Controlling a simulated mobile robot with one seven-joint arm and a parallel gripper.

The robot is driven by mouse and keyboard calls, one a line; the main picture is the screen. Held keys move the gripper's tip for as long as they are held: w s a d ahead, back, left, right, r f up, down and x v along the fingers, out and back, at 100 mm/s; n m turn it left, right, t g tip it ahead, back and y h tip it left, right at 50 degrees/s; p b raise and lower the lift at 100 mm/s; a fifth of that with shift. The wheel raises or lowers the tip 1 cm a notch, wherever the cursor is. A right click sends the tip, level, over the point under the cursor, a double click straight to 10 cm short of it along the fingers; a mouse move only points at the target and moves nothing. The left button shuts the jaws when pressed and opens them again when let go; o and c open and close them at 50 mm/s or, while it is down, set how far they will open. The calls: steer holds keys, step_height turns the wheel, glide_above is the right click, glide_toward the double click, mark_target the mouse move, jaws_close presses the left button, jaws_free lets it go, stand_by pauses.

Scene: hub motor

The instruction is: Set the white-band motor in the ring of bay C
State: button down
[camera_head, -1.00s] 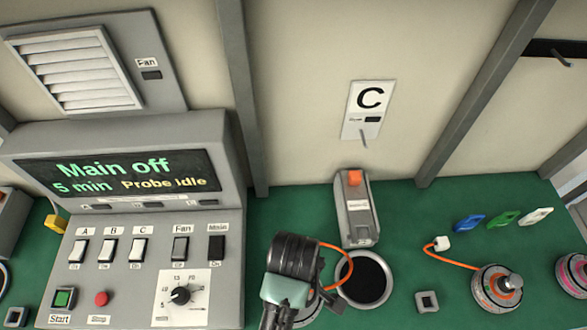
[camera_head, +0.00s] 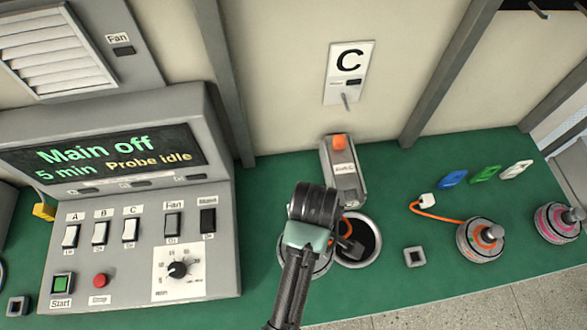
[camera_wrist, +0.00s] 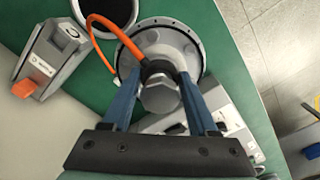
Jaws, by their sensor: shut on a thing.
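My gripper (camera_wrist: 158,82) is shut on the shaft of a motor (camera_wrist: 160,42), a round pale grey disc with bolts and an orange cable. The band's colour does not show clearly. In the head view, my arm hides most of the motor (camera_head: 322,268). The ring of bay C (camera_head: 376,246) is a pale rim around a dark opening, standing below the C sign (camera_head: 349,60). The ring also shows at the top left of the wrist view (camera_wrist: 78,14). The motor is beside the ring, overlapping its left side in the head view. I cannot tell its height.
A grey clamp block with an orange button (camera_head: 343,172) stands behind the ring. An orange-topped motor (camera_head: 481,240) and a pink-banded motor (camera_head: 556,222) stand at right. The switch console (camera_head: 130,240) is at left. Green bench (camera_head: 400,300) is clear in front of the ring.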

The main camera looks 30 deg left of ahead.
steer(key=w+d+b, duration=0.3)
steer(key=w+d, duration=0.7)
steer(key=w, duration=0.2)
steer(key=shift+w+d+r, duration=0.15)
steer(key=shift+w, duration=0.15)
stand_by(0.4)
step_height(320, 180, down, 11)
steer(key=b, duration=0.6)
steer(key=shift+b, duration=0.35)
stand_by(0.5)
steer(key=shift+f+b, duration=0.35)
steer(key=shift+f, duration=0.45)
steer(key=shift+f, duration=0.15)
steer(key=shift+f, duration=0.3)
steer(key=shift+f+b, duration=0.65)
steer(key=shift+f, duration=0.05)
